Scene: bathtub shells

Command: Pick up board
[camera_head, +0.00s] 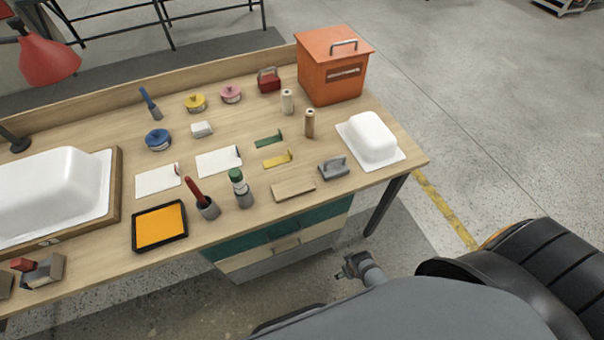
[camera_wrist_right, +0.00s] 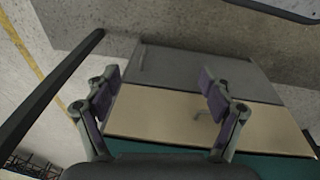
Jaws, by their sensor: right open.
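A small flat light-wood board (camera_head: 293,189) lies on the workbench near its front edge, left of a grey-handled tool. My right gripper (camera_head: 350,268) is below the bench top, in front of the drawers, well apart from the board. In the right wrist view my right gripper (camera_wrist_right: 159,82) is open and empty, with the drawer fronts beyond its fingers. The board does not show in the right wrist view. My left gripper is not in view.
The wooden workbench (camera_head: 264,208) carries a grey float (camera_head: 333,169), a green-capped bottle (camera_head: 240,190), a yellow scraper (camera_head: 277,160), a white tub shell (camera_head: 372,138) and an orange box (camera_head: 334,70). A dark bench leg (camera_head: 384,207) stands right of the drawers (camera_head: 285,240).

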